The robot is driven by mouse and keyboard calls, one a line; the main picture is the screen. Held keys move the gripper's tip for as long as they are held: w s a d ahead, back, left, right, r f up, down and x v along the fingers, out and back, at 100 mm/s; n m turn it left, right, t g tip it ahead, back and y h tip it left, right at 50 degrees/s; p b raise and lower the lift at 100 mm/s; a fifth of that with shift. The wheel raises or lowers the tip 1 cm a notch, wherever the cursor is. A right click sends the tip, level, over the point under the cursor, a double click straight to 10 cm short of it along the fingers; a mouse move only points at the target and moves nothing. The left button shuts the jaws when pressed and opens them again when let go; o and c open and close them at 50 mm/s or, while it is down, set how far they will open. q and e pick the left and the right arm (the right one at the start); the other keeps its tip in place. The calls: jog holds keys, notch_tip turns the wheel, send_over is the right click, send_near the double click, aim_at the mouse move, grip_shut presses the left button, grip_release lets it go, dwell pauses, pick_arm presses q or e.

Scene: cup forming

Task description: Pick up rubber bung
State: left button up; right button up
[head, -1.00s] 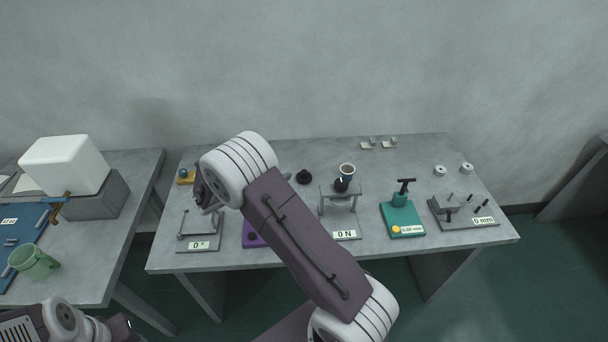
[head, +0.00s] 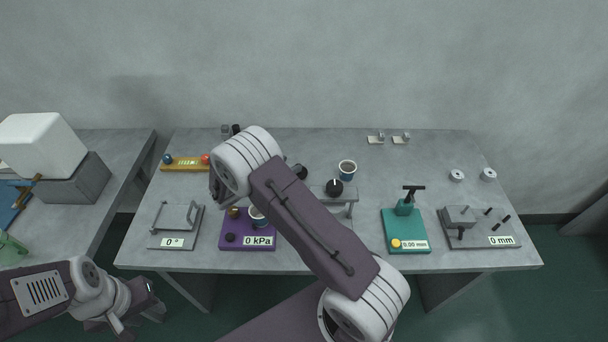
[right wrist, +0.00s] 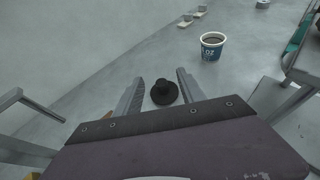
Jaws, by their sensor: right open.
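A black piece with a round base and a narrower top, which looks like the rubber bung (right wrist: 164,92), stands on the table in the right wrist view. In the head view, the bung (head: 300,171) is partly hidden behind my right arm. My right gripper (right wrist: 159,92) is open, with one finger on each side of the bung in the picture; I cannot tell whether they are level with it.
A cup of dark liquid (right wrist: 212,46) stands beyond the bung to the right. A grey stand (head: 345,194) is close by. A purple gauge base (head: 262,243) lies nearer, partly behind my arm. The table behind the bung is clear up to small clips (head: 376,138).

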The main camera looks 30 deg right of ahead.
aim_at(304, 167)
notch_tip(304, 167, down, 3)
jog(key=shift+f+b, duration=0.1)
jog(key=shift+b, duration=0.9)
jog(key=shift+d+f, duration=0.15)
pick_arm(q)
jog(key=f, duration=0.3)
jog(key=shift+d+f, duration=0.1)
jog(key=shift+d, duration=0.1)
pick_arm(e)
jog(key=shift+w+d, duration=0.1)
jog(key=shift+d, duration=0.05)
jog(key=shift+w+d, duration=0.1)
jog(key=shift+d, duration=0.2)
jog(key=x, duration=0.8)
jog(key=shift+w+f, duration=0.15)
jog(key=shift+w, duration=0.1)
pick_arm(q)
jog(key=shift+a, duration=0.1)
pick_arm(e)
jog(key=shift+a, duration=0.15)
grip_shut()
